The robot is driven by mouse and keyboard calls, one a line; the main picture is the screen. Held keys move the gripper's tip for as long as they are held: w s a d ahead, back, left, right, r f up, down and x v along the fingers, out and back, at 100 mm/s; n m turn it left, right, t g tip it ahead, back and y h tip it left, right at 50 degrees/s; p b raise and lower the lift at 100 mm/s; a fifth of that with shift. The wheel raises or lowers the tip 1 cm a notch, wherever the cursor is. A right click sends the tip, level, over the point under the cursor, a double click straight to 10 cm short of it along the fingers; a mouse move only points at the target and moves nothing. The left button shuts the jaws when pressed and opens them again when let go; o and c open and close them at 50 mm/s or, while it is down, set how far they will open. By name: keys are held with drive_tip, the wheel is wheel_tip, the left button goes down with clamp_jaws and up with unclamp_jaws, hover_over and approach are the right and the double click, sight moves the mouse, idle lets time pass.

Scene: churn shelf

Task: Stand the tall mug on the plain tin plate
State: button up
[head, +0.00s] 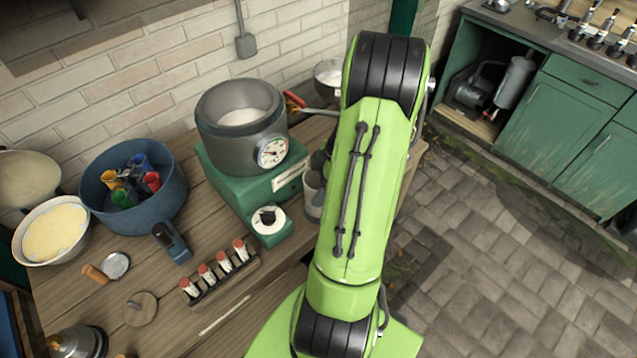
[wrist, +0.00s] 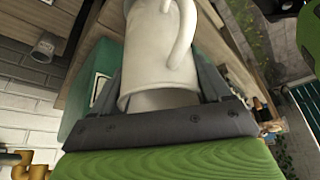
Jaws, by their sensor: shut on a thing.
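A tall, off-white mug (wrist: 150,60) with a loop handle on its right fills the middle of the wrist view. My gripper (wrist: 163,78) is shut on it, with a dark finger on either side of its body. In the head view part of a pale mug (head: 313,192) shows just left of my green arm, beside the green scale. My arm hides the rest of it and most of the gripper there. I cannot make out the plain tin plate in either view.
A green scale (head: 222,188) carries a grey pot with a gauge (head: 240,118). A rack of red-capped vials (head: 222,272), a blue tub (head: 135,185) and a cream bowl (head: 52,230) stand on the wooden bench. The bench's right edge is near my arm.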

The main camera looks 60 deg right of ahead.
drive_tip(key=shift+f+b, duration=0.8)
drive_tip(key=shift+b, duration=0.1)
drive_tip(key=o, duration=1.1)
drive_tip(key=shift+r, duration=0.1)
wheel_tip(320, 180, up, 4)
drive_tip(key=p, duration=0.3)
drive_tip(key=shift+r, duration=0.2)
